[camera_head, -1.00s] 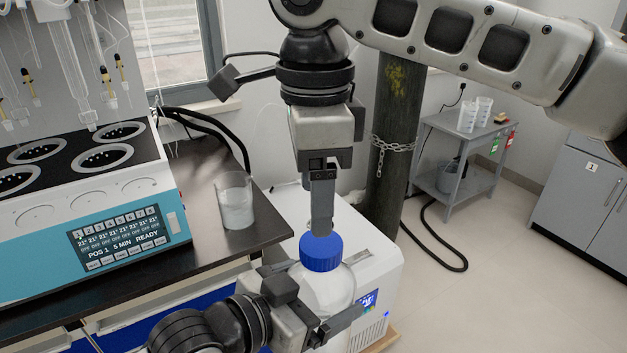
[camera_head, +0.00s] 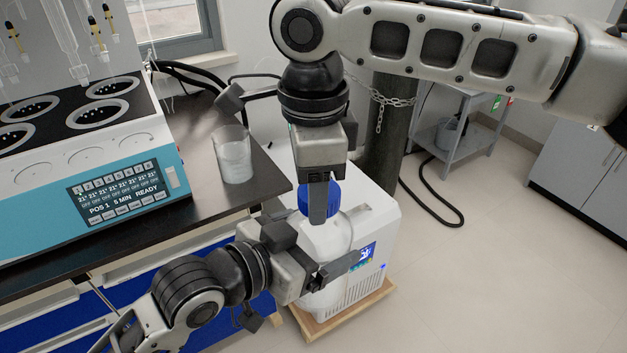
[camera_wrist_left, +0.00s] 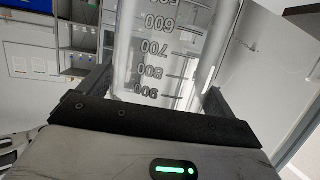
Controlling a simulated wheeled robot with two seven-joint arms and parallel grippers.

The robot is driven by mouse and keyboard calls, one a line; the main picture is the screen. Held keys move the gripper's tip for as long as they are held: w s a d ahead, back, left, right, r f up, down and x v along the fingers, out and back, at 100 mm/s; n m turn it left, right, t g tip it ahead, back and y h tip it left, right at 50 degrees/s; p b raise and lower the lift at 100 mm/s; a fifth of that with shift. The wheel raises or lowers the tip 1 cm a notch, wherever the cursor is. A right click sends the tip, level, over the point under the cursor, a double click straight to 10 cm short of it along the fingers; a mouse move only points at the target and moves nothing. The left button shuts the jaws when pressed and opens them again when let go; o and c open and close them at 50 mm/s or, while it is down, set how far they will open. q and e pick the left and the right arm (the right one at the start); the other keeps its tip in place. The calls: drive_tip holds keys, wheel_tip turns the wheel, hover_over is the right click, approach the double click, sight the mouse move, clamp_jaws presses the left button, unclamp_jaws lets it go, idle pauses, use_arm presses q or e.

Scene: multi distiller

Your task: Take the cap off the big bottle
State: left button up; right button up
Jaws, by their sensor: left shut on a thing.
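The big bottle (camera_head: 327,240) is pale and has a blue cap (camera_head: 304,196). It looks upright in the head view. My left gripper (camera_head: 330,268) is shut on its body from the left, below the shoulder. In the left wrist view, the bottle's clear, graduated wall (camera_wrist_left: 165,45) stands between the left fingers (camera_wrist_left: 155,95). My right gripper (camera_head: 318,205) points down at the cap, with a finger in front of it that hides part of the blue. Whether its fingers close on the cap cannot be seen. The cap sits at the bottle's top.
A dark bench (camera_head: 215,200) at left carries a glass beaker (camera_head: 235,155) and a blue-white distiller (camera_head: 120,195). A white machine (camera_head: 378,225) on a wooden base (camera_head: 345,312) stands beside and behind the bottle. The floor at right is clear up to a grey cart (camera_head: 462,140).

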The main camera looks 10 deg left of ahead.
drive_tip(key=shift+w, duration=0.1)
drive_tip(key=shift+c, duration=0.9)
drive_tip(key=n, duration=1)
drive_tip(key=shift+s+d, duration=0.2)
drive_tip(key=shift+s, duration=0.05)
drive_tip(key=n, duration=0.3)
drive_tip(key=shift+r, duration=0.1)
drive_tip(key=n, duration=0.7)
drive_tip(key=shift+d, duration=0.25)
drive_tip(key=n, duration=0.7)
drive_tip(key=shift+w+d+n, duration=0.15)
drive_tip(key=shift+n, duration=0.15)
drive_tip(key=n, duration=0.7)
drive_tip(key=shift+w+r, duration=0.1)
drive_tip(key=shift+w, duration=0.1)
drive_tip(key=n, duration=0.7)
drive_tip(key=shift+w, duration=0.2)
drive_tip(key=n, duration=0.5)
drive_tip(key=shift+w+a, duration=0.1)
drive_tip(key=shift+a, duration=0.1)
drive_tip(key=n, duration=0.7)
drive_tip(key=shift+a, duration=0.15)
drive_tip(key=shift+r, duration=0.2)
